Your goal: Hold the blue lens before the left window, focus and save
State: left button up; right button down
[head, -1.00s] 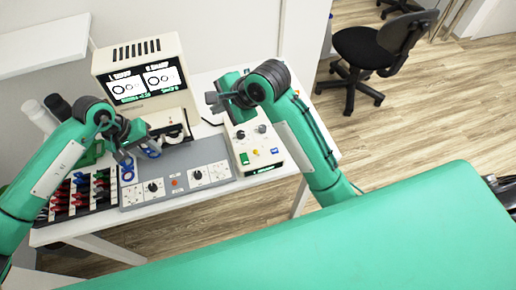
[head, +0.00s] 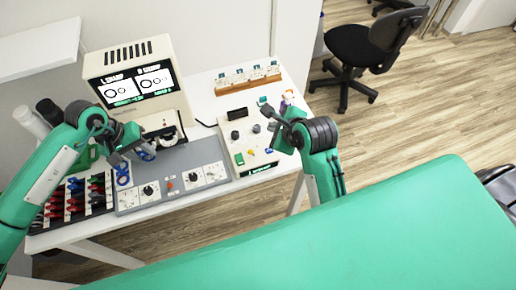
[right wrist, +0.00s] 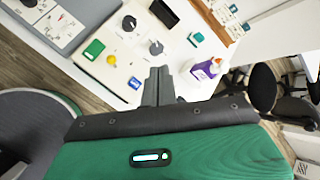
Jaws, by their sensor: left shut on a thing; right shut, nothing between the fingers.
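My left gripper (head: 135,150) is shut on a blue-rimmed lens (head: 149,154), held just left of the dark opening in the lower front of the cream machine (head: 131,60). I cannot tell whether the lens lines up with a window. The machine's screen (head: 136,85) shows two pictures with ring shapes and small text, apparently "SHARP" above each. My right gripper (head: 280,122) is shut and empty above the right edge of the cream control box (head: 246,140). In the right wrist view its fingertips (right wrist: 158,80) are near the box's blue button (right wrist: 134,83), beside the yellow knob (right wrist: 111,60) and green button (right wrist: 94,49).
A grey panel (head: 200,158) with dials lies before the machine. A rack (head: 67,209) of red, black and green lens handles stands left. A wooden holder (head: 247,85) with cards and a purple-and-white bottle (right wrist: 208,68) are beyond the box. A black chair (head: 362,50) stands on the floor.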

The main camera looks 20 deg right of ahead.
aim_at(272, 153)
jog(key=shift+f, duration=4.4)
jog(key=shift+f, duration=0.4)
jog(key=shift+f, duration=0.4)
jog(key=shift+r, duration=0.85)
